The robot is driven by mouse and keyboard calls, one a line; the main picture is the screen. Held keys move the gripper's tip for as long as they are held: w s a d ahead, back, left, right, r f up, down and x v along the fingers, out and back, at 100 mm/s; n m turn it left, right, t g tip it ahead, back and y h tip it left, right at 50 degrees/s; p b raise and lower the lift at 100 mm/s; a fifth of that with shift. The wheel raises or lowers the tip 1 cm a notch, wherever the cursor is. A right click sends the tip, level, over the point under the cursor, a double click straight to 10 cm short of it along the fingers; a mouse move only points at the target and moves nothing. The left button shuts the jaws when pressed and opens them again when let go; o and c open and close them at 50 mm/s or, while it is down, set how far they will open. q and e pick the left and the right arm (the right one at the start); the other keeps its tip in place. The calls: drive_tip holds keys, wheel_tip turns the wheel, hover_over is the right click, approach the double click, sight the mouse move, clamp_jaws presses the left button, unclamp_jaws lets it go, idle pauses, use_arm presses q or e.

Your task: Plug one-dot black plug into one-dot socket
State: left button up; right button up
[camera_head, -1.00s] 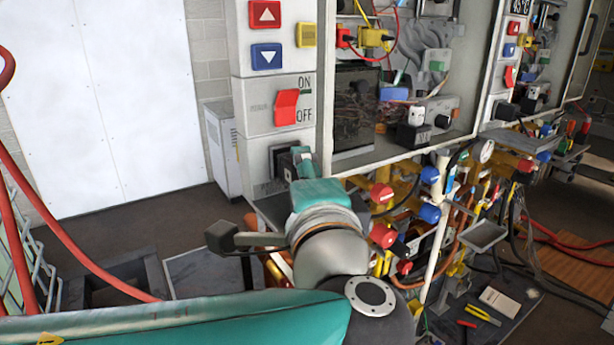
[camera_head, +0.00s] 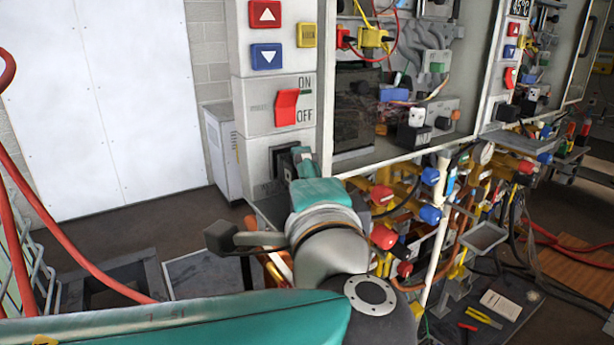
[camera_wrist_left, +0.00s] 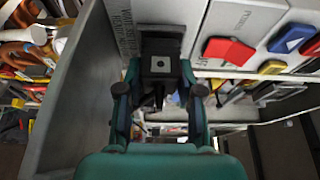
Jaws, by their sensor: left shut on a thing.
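My left gripper (camera_wrist_left: 160,70) is shut on the black plug (camera_wrist_left: 159,64), which has a white square with one dark dot on its face. In the wrist view the plug lies between the fingers, with a cable hanging below it. It is right against the dark socket area (camera_wrist_left: 160,44) of the grey panel; I cannot tell whether it is seated. In the head view my left gripper (camera_head: 299,161) is at the lower part of the panel, below the red ON/OFF switch (camera_head: 287,106). There the dark socket area (camera_head: 282,158) is partly hidden by the gripper. My right gripper is not in view.
The heater cabinet (camera_head: 328,70) stands right of the panel. Red and blue valves (camera_head: 383,236) and pipes crowd the space below it, close to my left arm. A white cabinet (camera_head: 222,147) stands behind. A red hose (camera_head: 70,255) runs at the left.

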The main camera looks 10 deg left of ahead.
use_arm(q)
drive_tip(key=shift+w+a, duration=0.4)
drive_tip(key=o, duration=1.1)
drive_tip(key=shift+o, duration=0.2)
drive_tip(key=v, duration=0.8)
drive_tip(key=shift+f, duration=0.1)
